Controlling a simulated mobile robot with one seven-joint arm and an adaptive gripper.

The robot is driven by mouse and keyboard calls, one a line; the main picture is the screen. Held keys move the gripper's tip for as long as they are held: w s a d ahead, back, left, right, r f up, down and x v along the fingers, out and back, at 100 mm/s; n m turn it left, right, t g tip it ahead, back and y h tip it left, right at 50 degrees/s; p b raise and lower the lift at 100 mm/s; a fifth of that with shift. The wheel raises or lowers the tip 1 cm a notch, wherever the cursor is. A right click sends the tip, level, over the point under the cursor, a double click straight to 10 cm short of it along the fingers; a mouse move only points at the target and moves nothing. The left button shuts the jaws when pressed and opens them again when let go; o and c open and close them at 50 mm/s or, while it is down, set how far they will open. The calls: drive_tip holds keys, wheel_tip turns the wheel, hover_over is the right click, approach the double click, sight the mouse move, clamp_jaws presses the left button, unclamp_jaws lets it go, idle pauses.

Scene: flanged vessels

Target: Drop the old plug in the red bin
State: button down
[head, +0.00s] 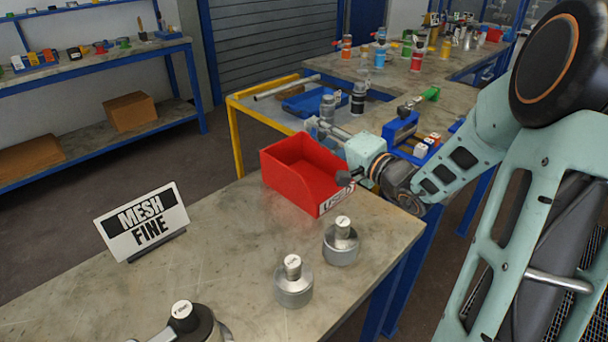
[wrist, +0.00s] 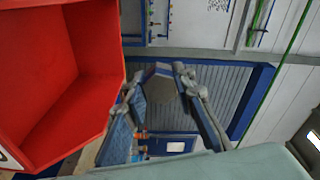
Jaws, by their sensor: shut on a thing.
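The red bin (head: 283,178) stands on the near bench, and the part of its inside that I can see is empty. It also fills the left of the wrist view (wrist: 50,90). My gripper (head: 322,130) is just behind and to the right of the bin in the head view, pointing sideways to the left. In the wrist view my gripper (wrist: 166,100) is shut on a grey-brown plug (wrist: 160,86) with flat sides, beside the bin's wall and not over its opening. In the head view the plug is too small to make out.
Silver vessels with labelled caps stand on the near bench, one at the right (head: 342,246) and one nearer (head: 293,288). A "MESH FINE" sign (head: 143,220) stands left. Behind the bin, another bench holds bottles (head: 358,98) and blue trays (head: 305,103).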

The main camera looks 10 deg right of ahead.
wheel_tip(320, 180, down, 6)
drive_tip(key=b, duration=0.2)
drive_tip(key=shift+r+b, duration=0.15)
drive_tip(key=shift+b, duration=0.25)
drive_tip(key=c, duration=1.5)
unclamp_jaws()
drive_tip(key=shift+c, duration=0.2)
drive_tip(key=shift+s, duration=0.1)
drive_tip(key=v, duration=1.2)
